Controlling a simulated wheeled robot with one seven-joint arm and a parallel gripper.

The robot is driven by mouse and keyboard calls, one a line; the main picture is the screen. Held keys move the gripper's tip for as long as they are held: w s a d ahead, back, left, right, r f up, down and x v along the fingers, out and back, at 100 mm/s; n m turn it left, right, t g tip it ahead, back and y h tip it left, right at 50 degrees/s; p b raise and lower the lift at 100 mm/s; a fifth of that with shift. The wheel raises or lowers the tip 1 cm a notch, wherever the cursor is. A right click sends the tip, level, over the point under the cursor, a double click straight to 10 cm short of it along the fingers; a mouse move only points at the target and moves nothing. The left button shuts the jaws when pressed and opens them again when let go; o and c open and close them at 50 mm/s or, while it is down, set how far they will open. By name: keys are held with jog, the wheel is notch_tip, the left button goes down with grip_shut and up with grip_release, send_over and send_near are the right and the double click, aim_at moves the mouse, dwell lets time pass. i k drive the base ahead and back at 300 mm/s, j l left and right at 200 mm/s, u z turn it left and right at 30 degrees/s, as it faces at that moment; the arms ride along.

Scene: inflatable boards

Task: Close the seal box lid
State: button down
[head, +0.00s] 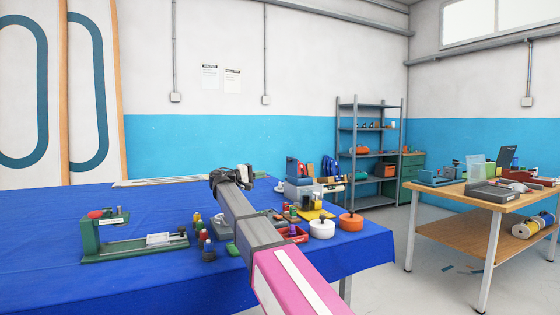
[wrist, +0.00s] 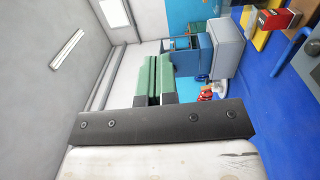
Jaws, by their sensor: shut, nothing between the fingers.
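The likely seal box is a grey box (head: 301,191) on the blue-covered table, just right of my gripper (head: 232,175) in the head view. Its dark blue lid (head: 292,168) stands raised above the body. The wrist view, turned on its side, shows the pale grey-blue body (wrist: 226,44) and the blue lid (wrist: 186,62) beyond the fingertips. My gripper (wrist: 154,80) has its green-padded fingers together, with nothing between them. It is apart from the box, at about lid height. The arm hides part of the table in front of the box.
A green press-like tool (head: 130,240) stands at the left. Small bottles (head: 204,240), a red tray (head: 293,233), a white pot (head: 322,228) and an orange pot (head: 351,221) crowd the front right. A wooden bench (head: 480,199) stands farther right. The table's back left is mostly clear.

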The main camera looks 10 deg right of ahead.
aim_at(292, 163)
jog(key=i, duration=0.85)
